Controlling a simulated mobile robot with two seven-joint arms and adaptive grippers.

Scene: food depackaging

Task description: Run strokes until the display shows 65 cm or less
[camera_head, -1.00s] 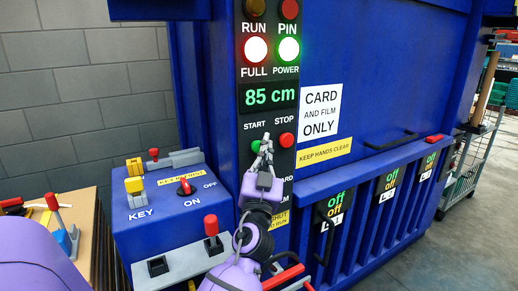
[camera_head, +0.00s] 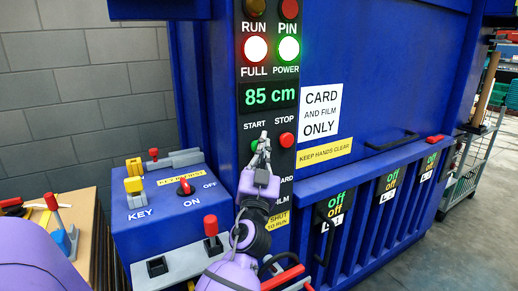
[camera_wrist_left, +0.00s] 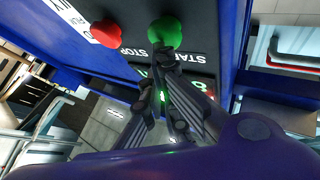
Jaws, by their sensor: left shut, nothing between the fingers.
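The display (camera_head: 270,95) on the blue machine's black panel reads 85 cm. The green START button (camera_head: 255,146) and the red STOP button (camera_head: 287,140) sit below it. In the left wrist view the green button (camera_wrist_left: 164,33) and the red button (camera_wrist_left: 106,33) are near the top. My left gripper (camera_head: 264,140) is shut and empty, its tips right beside the green button and partly over it; I cannot tell whether they touch. The gripper also shows in the left wrist view (camera_wrist_left: 156,92). The two lamps above FULL (camera_head: 256,49) and POWER (camera_head: 288,49) are lit. My right gripper is not in view.
A blue key box (camera_head: 165,205) with a red switch (camera_head: 186,186) and a red-knobbed lever (camera_head: 211,226) stands left of the panel. A sign reads CARD AND FILM ONLY (camera_head: 321,127). A wire cart (camera_head: 478,150) stands at the right.

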